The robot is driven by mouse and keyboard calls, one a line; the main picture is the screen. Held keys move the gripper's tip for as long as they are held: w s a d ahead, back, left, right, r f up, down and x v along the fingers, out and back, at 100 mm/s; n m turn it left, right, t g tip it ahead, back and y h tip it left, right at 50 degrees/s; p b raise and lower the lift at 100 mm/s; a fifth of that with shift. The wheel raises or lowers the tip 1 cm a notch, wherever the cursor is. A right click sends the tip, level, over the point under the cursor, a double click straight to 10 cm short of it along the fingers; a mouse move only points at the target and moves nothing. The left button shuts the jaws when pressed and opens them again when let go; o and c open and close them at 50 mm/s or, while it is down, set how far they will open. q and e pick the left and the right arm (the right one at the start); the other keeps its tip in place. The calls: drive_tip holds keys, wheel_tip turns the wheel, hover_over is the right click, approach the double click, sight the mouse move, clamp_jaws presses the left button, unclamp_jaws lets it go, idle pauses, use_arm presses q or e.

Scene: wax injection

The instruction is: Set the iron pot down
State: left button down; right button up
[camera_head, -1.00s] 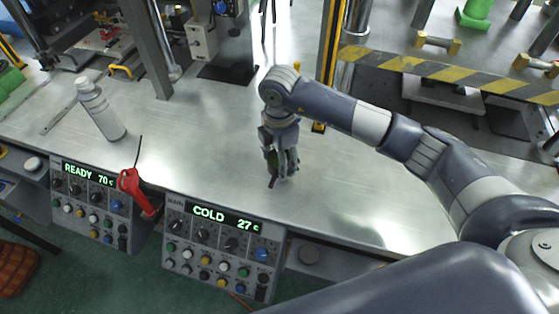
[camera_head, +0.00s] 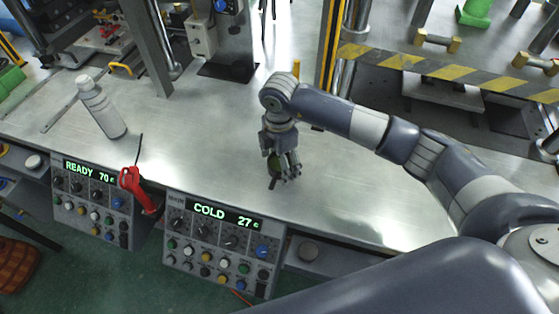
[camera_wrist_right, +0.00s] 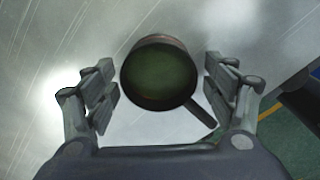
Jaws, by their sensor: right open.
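The iron pot (camera_wrist_right: 159,76) is a small dark round pot with a greenish inside. In the right wrist view it lies between the two fingers of my right gripper (camera_wrist_right: 160,95), with a gap on each side. Its handle (camera_wrist_right: 201,114) points toward the lower right, near the right finger. In the head view my right gripper (camera_head: 283,170) points down over the steel table (camera_head: 340,190), open around the pot (camera_head: 273,167), which is partly hidden by the fingers. The pot appears to rest on the table. My left gripper is not in view.
Two control boxes sit at the table's front edge, one reading READY 70 (camera_head: 95,202), the other COLD 27 (camera_head: 217,243). A striped bar (camera_head: 450,74) is behind right. The table right of the gripper is clear.

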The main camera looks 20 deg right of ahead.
drive_tip(key=shift+r, duration=0.45)
wheel_tip(320, 180, up, 11)
drive_tip(key=b, duration=0.3)
drive_tip(key=shift+r, duration=0.2)
